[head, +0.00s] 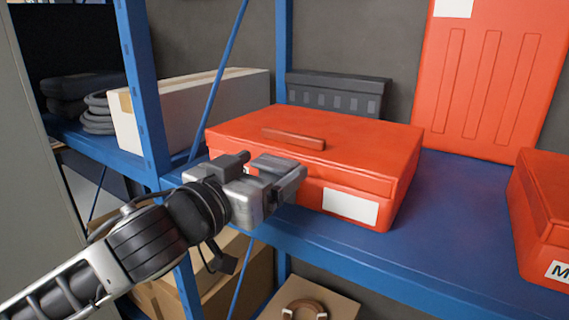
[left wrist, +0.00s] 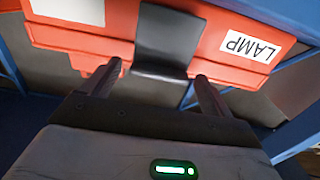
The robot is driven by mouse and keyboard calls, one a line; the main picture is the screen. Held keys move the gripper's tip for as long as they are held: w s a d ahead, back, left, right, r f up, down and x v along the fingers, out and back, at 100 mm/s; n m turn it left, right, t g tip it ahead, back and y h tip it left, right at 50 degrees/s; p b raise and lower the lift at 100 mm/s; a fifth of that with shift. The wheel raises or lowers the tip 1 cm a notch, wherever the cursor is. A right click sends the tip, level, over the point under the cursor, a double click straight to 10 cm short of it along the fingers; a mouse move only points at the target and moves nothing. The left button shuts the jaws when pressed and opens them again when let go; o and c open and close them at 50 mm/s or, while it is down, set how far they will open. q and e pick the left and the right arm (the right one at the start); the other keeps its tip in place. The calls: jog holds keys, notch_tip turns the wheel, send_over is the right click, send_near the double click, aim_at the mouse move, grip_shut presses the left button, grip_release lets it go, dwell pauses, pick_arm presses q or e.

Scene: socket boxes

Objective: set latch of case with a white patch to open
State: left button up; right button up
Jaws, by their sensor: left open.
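The red case (head: 315,150) with a plain white patch (head: 350,206) on its front stands on the blue shelf. My left gripper (head: 270,168) is at the left part of its front face, open. In the left wrist view the case (left wrist: 115,45) appears upside down, with the white patch (left wrist: 68,10) and a LAMP label (left wrist: 250,44). A dark grey latch (left wrist: 165,40) lies between them, in line with the gap between my left fingers (left wrist: 157,74). The fingers appear apart from its sides. I cannot tell whether the latch is open. My right gripper is not in view.
Another red case (head: 548,205) stands at the right, and a red panel (head: 490,80) leans behind. A white box (head: 190,105) and a dark grey case (head: 338,93) are at the back. A blue upright (head: 142,90) stands left. The blue shelf (head: 450,215) is bare right of the case.

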pick_arm(q)
jog(key=shift+x, duration=0.8)
